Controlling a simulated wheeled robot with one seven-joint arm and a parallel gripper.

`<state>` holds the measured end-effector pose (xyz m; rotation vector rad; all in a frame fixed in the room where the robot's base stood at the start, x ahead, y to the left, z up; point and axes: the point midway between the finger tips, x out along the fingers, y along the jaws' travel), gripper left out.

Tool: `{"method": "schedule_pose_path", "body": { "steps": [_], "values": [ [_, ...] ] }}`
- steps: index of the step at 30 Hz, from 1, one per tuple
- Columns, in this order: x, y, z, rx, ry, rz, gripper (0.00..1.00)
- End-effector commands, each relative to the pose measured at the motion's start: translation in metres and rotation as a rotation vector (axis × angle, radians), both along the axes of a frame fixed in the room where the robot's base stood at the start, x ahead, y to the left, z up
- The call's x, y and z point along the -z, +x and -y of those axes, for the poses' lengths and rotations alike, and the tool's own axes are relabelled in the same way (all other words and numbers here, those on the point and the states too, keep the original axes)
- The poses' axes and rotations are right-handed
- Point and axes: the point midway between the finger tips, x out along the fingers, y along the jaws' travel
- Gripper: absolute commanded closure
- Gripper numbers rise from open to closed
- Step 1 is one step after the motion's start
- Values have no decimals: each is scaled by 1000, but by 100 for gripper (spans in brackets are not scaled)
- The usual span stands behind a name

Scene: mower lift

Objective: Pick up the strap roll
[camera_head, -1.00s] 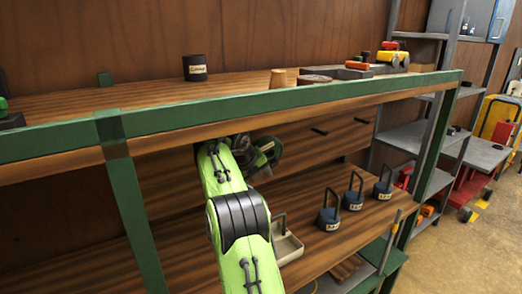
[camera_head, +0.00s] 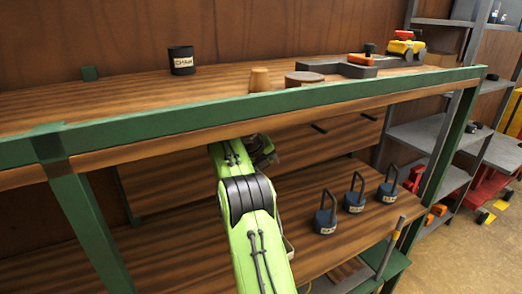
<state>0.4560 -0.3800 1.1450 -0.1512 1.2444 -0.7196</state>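I cannot tell for sure which thing is the strap roll. A flat, round brown piece (camera_head: 304,79) lies on the upper bench top (camera_head: 215,93) and is the most roll-like thing in view. A small tan tapered piece (camera_head: 260,79) stands just left of it. My green arm reaches under the front rail of the bench top, above the lower shelf. The dark end of my arm shows partly below the rail; its fingers are hidden, so I cannot see whether it is open or holds anything.
A black labelled can (camera_head: 181,61) stands at the back left. A grey block and a red-yellow toy-like vehicle (camera_head: 405,46) are at the right. Three dark weights with loop handles, one here (camera_head: 325,217), stand on the lower shelf (camera_head: 345,245). The green front rail (camera_head: 190,119) crosses above my arm.

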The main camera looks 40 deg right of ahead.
Motion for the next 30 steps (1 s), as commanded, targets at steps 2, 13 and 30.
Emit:
{"method": "schedule_pose_path", "body": {
  "steps": [2,13,30],
  "values": [
    [1,-1,1,1,0,-2,52],
    [1,-1,1,3,0,-2,100],
    [-2,-17,-3,5,-5,3,100]
  ]
}}
